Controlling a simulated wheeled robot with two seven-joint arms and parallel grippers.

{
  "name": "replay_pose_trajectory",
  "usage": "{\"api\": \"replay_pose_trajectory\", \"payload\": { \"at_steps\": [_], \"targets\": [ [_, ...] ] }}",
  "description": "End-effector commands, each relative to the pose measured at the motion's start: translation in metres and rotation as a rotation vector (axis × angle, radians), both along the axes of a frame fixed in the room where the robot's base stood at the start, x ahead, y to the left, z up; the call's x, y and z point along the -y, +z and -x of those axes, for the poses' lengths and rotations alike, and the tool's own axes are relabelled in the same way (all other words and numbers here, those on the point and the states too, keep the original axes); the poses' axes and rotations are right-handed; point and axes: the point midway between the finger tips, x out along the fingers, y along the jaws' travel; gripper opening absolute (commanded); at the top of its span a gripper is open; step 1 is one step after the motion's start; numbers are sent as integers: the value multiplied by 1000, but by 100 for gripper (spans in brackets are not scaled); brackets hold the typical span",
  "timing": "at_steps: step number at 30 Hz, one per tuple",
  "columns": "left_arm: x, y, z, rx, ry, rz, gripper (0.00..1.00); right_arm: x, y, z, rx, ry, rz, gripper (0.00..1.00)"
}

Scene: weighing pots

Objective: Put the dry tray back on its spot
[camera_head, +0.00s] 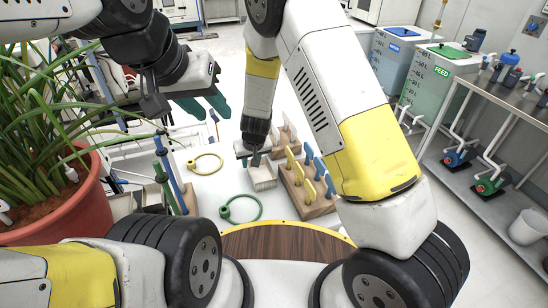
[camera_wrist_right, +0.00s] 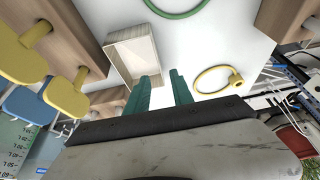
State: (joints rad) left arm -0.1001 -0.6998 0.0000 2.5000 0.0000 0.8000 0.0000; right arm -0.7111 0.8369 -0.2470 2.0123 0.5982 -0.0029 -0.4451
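The dry tray, which I take to be the small cream open tray (camera_head: 262,178), is near the middle of the head view, beside a wooden block. In the right wrist view the tray (camera_wrist_right: 133,54) looks empty inside. My right gripper (camera_head: 254,152) points down just above and behind it. Its two green fingers (camera_wrist_right: 165,78) have a narrow gap between them, with one fingertip overlapping the tray's near corner. I cannot tell whether they hold its wall. My left gripper (camera_head: 206,101) is up at the left, with its green fingers apart and nothing between them.
Wooden blocks hold yellow and blue tags (camera_head: 308,190). A green ring (camera_head: 241,208) and a yellow ring (camera_head: 205,163) lie on the white surface. A potted plant (camera_head: 60,205) stands at the left. A brown round-edged board (camera_head: 285,242) is in front.

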Motion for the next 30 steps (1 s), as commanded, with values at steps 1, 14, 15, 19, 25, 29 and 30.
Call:
{"api": "replay_pose_trajectory", "payload": {
  "at_steps": [1, 14, 15, 19, 25, 29, 30],
  "targets": [
    [0, 0, 0, 0, 0, 0, 36, -1, -7, 0, 2, 4, 9, 28],
    [0, 0, 0, 0, 0, 0, 36, -8, -54, -15, 0, 3, 13, 28],
    [0, 0, 0, 0, 0, 0, 36, -9, -60, -17, 1, 2, 13, 28],
    [0, 0, 0, 0, 0, 0, 36, -12, -75, -23, 1, 4, 13, 28],
    [0, 0, 0, 0, 0, 0, 36, -14, -81, -26, 3, 4, 11, 28],
    [0, 0, 0, 0, 0, 0, 36, -14, -81, -26, 3, 4, 11, 26],
    [0, 0, 0, 0, 0, 0, 36, -14, -81, -26, 3, 5, 12, 18]
  ]
}}
